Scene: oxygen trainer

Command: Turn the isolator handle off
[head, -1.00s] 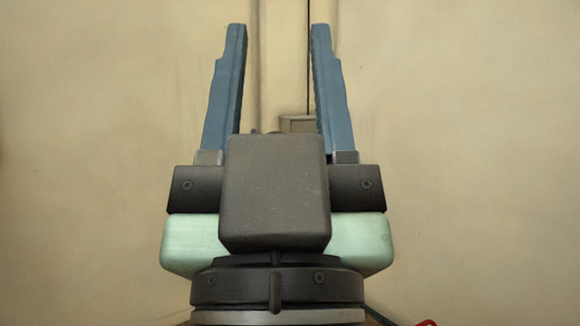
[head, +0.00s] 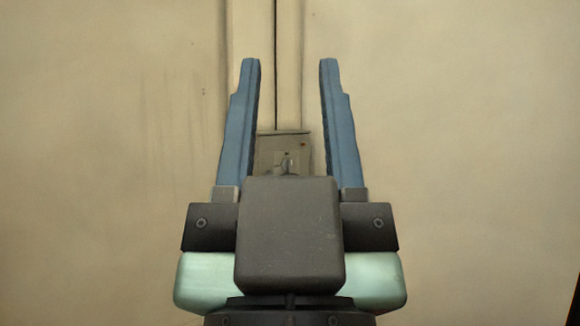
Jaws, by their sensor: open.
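A small grey-beige box (head: 268,145) shows between the fingers, behind the gripper body. A small metallic detail (head: 286,161) is on the box's face; I cannot tell whether it is the isolator handle. The lower part of the box is hidden by my gripper.
A plain beige wall (head: 120,150) fills the background. A vertical strip with a dark line (head: 275,60) runs up the wall above the box. A dark edge shows at the far lower right. The wall on both sides is bare.

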